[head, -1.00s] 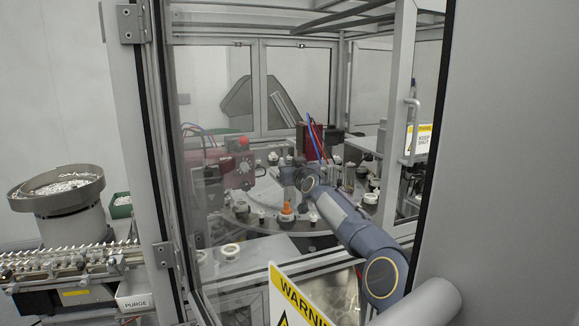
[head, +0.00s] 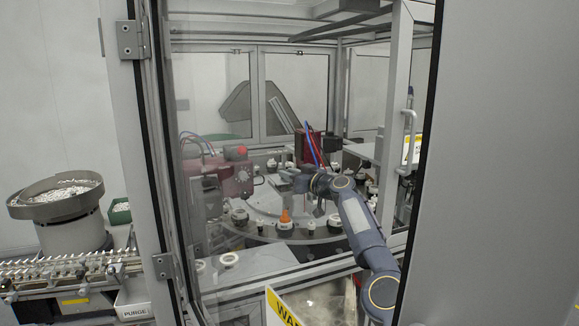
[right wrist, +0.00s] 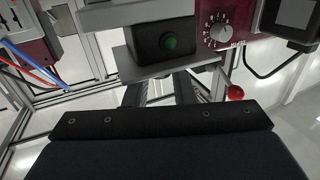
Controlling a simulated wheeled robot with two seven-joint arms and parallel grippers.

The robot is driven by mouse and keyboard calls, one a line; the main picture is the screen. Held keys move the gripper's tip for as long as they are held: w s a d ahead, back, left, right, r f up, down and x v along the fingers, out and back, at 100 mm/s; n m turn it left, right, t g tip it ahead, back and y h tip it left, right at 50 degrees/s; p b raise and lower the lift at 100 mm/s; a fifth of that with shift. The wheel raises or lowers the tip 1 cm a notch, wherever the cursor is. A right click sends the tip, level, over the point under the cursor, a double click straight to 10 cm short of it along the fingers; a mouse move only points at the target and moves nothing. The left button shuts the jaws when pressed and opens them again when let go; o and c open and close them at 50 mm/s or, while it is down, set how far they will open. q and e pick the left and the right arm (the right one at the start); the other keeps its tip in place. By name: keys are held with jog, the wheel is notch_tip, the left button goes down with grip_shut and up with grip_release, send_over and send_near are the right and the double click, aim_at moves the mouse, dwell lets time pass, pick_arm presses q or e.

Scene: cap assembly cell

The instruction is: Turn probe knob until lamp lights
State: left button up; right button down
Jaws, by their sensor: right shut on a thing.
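The right gripper (head: 289,175) is inside the machine cell, over the turntable; its tips are small in the head view. In the right wrist view its two dark fingers (right wrist: 157,90) reach up to a grey plate. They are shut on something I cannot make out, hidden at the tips. The left gripper is not in view.
The turntable (head: 265,236) carries several fixtures and an orange-topped part (head: 285,215). A dark red unit (head: 238,178) stands left of the gripper. A red ball (right wrist: 235,92) is right of the fingers. The door frame (head: 150,180) and a feeder bowl (head: 60,197) are at left.

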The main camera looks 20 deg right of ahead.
jog(key=shift+r, duration=0.1)
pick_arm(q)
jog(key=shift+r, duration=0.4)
pick_arm(e)
jog(key=shift+y, duration=0.3)
jog(key=c, duration=1.2)
grip_release()
pick_arm(q)
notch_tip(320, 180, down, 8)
jog(key=b, duration=0.7)
jog(key=shift+b, duration=0.35)
pick_arm(e)
jog(key=v, duration=0.7)
jog(key=shift+s, duration=0.35)
